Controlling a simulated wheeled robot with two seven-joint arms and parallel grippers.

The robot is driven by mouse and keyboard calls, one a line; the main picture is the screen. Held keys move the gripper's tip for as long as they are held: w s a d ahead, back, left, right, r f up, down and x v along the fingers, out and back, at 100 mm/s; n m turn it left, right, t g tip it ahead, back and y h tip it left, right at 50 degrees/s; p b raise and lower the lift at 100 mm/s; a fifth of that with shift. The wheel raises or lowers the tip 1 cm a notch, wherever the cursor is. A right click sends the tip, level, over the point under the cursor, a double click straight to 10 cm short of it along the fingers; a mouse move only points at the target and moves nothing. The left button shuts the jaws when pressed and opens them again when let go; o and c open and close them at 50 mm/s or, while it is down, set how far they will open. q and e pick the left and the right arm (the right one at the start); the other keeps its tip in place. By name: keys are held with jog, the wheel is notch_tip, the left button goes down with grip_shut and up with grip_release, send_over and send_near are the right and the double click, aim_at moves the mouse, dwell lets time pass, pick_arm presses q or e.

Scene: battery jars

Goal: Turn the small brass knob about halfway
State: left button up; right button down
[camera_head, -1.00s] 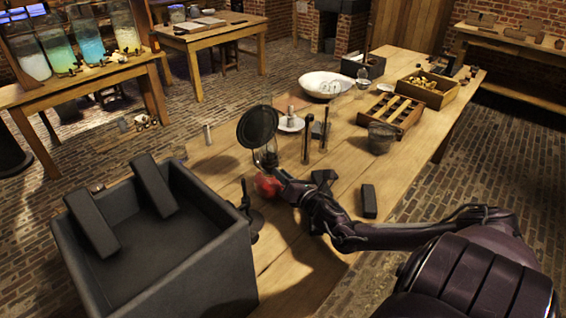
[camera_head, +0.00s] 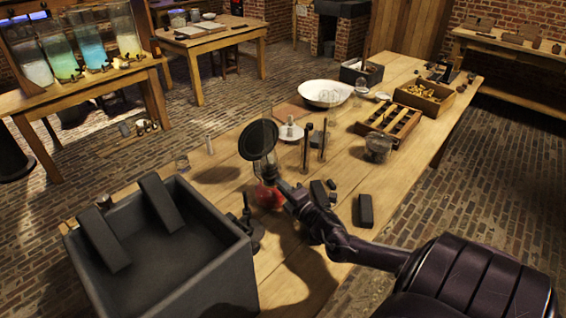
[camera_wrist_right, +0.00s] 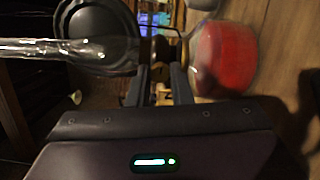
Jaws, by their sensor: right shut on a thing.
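An oil lamp with a red base (camera_head: 268,195) stands on the long wooden table. A round black disc (camera_head: 257,140) is at its upper part. My right gripper (camera_head: 278,185) is at the lamp's neck, just above the red base. In the right wrist view the red base (camera_wrist_right: 225,58) is right of the fingers, and the glass chimney (camera_wrist_right: 70,48) and black disc (camera_wrist_right: 97,25) are left. The fingers (camera_wrist_right: 161,72) are shut on the small brass knob (camera_wrist_right: 161,60), which is mostly hidden between them. The knob's turn angle cannot be read. My left gripper is out of view.
A dark open box (camera_head: 190,272) with two dark slabs stands at the near left. A black stand (camera_head: 245,225) is close to the lamp. A dark block (camera_head: 366,210) lies right of my arm. Two dark posts (camera_head: 306,150), a white bowl (camera_head: 325,94) and a slotted wooden rack (camera_head: 390,124) stand beyond.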

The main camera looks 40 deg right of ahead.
jog(key=shift+m, duration=0.5)
jog(key=c, duration=1.3)
grip_release()
jog(key=s, duration=0.7)
jog(key=shift+s+a, duration=0.35)
jog(key=shift+a, duration=0.1)
